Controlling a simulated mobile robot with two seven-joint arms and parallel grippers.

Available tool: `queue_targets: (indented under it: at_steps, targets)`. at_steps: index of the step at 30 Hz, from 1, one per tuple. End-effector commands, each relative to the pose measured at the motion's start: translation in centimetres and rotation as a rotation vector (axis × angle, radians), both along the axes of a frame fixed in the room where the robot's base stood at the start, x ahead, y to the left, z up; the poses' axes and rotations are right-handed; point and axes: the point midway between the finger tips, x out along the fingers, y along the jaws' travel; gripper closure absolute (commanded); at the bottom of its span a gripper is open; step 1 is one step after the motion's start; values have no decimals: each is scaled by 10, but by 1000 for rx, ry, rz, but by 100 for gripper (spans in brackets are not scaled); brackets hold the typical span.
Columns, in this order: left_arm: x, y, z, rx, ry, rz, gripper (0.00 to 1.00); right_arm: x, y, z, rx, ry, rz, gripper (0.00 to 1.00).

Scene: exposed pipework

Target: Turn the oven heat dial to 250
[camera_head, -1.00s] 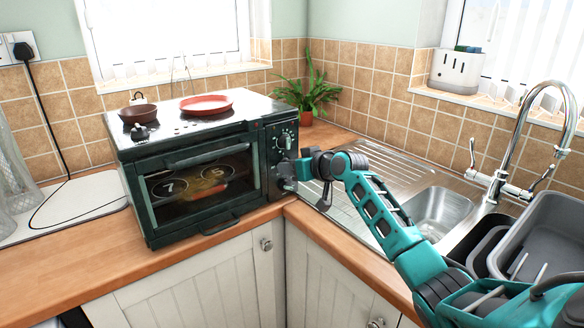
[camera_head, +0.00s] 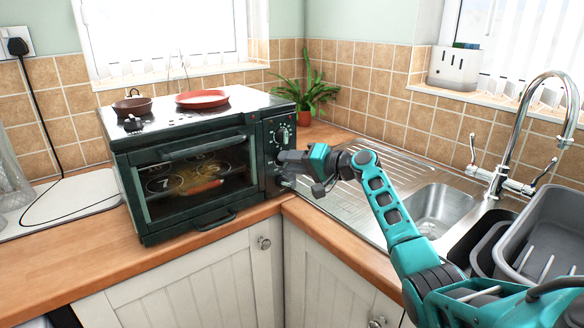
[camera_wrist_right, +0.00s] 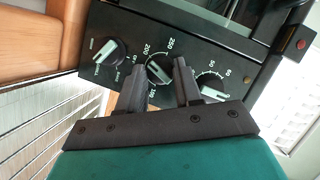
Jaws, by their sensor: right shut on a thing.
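The dark green oven (camera_head: 190,170) stands on the counter with its dial panel on its right side. The right wrist view shows several dials on the black panel (camera_wrist_right: 185,45). The middle dial (camera_wrist_right: 158,70), a heat dial with a pale pointer, is marked 150, 200 and 250. My right gripper (camera_wrist_right: 160,78) is shut on this dial, one finger on each side. The gripper also shows at the panel in the head view (camera_head: 284,162), where it hides the dial. The exact pointer reading cannot be told. My left gripper is not in view.
A red pan (camera_head: 203,98) and a small brown pot (camera_head: 133,106) sit on the oven top. A potted plant (camera_head: 310,92) stands behind it. The sink (camera_head: 440,207), tap (camera_head: 515,140) and grey dish rack (camera_head: 548,235) are on the right.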

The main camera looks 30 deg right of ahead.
Motion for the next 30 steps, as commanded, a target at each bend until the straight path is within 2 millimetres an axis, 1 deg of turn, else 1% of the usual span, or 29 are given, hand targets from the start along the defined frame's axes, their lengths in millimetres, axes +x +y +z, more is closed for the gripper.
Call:
queue_targets:
  at_steps: [1, 3, 18, 22, 30]
  targets:
    - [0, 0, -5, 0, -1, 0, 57, 0, 0, -4, 49, 4, 1, 96]
    - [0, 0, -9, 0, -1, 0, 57, 0, 0, -4, 116, 9, 1, 96]
    - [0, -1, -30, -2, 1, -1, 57, 0, 0, -7, 590, 48, 3, 96]
    - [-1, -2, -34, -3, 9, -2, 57, 0, 0, -8, 711, 57, 2, 96]
    - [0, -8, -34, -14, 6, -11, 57, 0, 1, -9, 946, 76, 2, 96]
